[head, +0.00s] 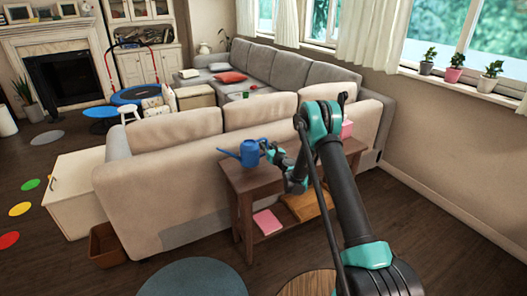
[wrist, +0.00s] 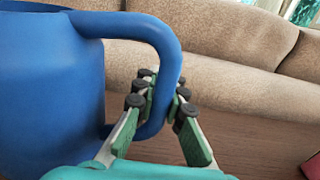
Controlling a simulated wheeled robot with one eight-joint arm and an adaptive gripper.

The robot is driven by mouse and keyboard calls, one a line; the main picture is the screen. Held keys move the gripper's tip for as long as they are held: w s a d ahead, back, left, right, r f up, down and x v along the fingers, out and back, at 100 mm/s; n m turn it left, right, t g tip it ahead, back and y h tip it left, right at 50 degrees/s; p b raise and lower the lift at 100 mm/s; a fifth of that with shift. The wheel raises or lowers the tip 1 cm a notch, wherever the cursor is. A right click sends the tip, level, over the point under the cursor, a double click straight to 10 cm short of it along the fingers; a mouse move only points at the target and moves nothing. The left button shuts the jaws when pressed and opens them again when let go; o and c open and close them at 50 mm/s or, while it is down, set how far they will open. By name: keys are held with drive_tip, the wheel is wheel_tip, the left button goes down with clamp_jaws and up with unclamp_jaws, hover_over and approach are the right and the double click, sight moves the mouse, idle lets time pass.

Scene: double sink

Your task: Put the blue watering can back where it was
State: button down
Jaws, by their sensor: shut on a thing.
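The blue watering can (head: 250,153) is upright at the left part of the brown wooden console table (head: 235,178) behind the sofa. Whether its base touches the table top cannot be told. My gripper (head: 270,152) is at the can's right side. In the wrist view the can's body (wrist: 50,90) fills the left, and my gripper (wrist: 160,100) is shut on the lower part of its curved handle (wrist: 165,50), one finger on each side.
The beige sofa (head: 170,130) stands directly behind the table. A pink box (head: 347,128) is at the table's right end, beside my arm. A pink item (head: 267,221) and an orange-brown item (head: 303,205) lie on the lower shelf. A blue-grey round surface (head: 195,278) is in front.

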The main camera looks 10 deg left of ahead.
drive_tip(key=shift+f, duration=1.75)
drive_tip(key=c, duration=1.6)
unclamp_jaws()
